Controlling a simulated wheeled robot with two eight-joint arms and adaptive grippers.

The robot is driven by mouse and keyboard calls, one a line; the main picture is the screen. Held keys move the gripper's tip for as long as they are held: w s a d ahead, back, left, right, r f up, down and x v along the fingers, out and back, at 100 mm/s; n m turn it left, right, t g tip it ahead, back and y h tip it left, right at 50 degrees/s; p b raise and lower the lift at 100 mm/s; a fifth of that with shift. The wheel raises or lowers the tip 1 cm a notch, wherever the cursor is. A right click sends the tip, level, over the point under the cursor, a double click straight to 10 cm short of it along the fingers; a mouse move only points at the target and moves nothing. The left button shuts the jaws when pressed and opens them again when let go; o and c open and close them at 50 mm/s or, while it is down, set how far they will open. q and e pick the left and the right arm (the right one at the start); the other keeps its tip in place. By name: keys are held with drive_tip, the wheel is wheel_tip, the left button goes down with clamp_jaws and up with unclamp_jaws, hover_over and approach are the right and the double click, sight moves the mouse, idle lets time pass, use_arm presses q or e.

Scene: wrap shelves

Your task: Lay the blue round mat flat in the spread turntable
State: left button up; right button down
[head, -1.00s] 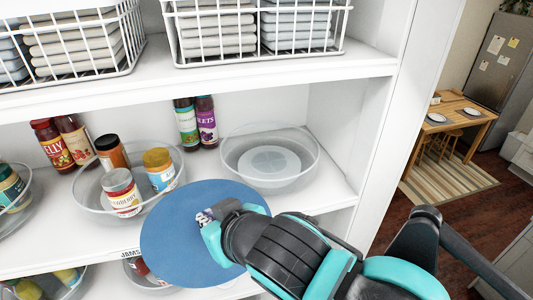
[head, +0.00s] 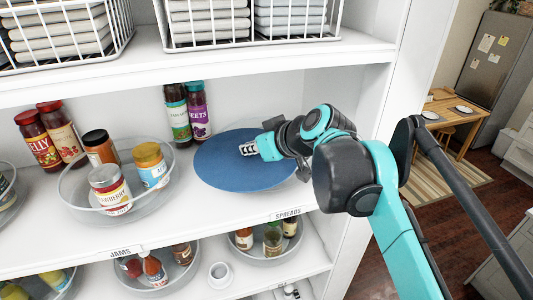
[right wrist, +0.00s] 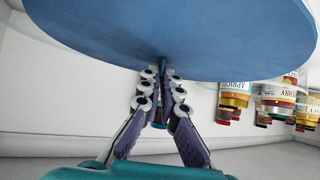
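The blue round mat (head: 228,172) lies roughly level at the right of the middle shelf, above the shelf label reading SPREADS. My left gripper is not in view.
A clear turntable (head: 72,200) with several jars stands left of the mat. Two tall bottles (head: 188,112) stand just behind the mat, to its left. The upper shelf (head: 240,62) and the right side wall (head: 362,115) bound the space.

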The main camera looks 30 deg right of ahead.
drive_tip(key=w+d, duration=0.2)
drive_tip(key=w+d+b, duration=0.1)
drive_tip(key=w+d, duration=0.1)
drive_tip(key=d, duration=0.1)
drive_tip(key=w+d, duration=0.2)
drive_tip(key=d, duration=0.1)
drive_tip(key=shift+d, duration=0.2)
wheel_tip(320, 180, down, 3)
drive_tip(key=shift+r+b, duration=0.1)
drive_tip(key=shift+b, duration=1.15)
drive_tip(key=shift+s+f+b, duration=0.2)
drive_tip(key=shift+f+b, duration=0.1)
drive_tip(key=shift+f, duration=0.05)
drive_tip(key=f+b, duration=0.2)
drive_tip(key=f, duration=0.1)
drive_tip(key=shift+w, duration=0.2)
drive_tip(key=shift+s+f+b, duration=0.1)
drive_tip(key=shift+f+b, duration=0.25)
drive_tip(key=shift+b, duration=0.1)
drive_tip(key=shift+a+r, duration=0.15)
drive_tip(key=c, duration=1.7)
unclamp_jaws()
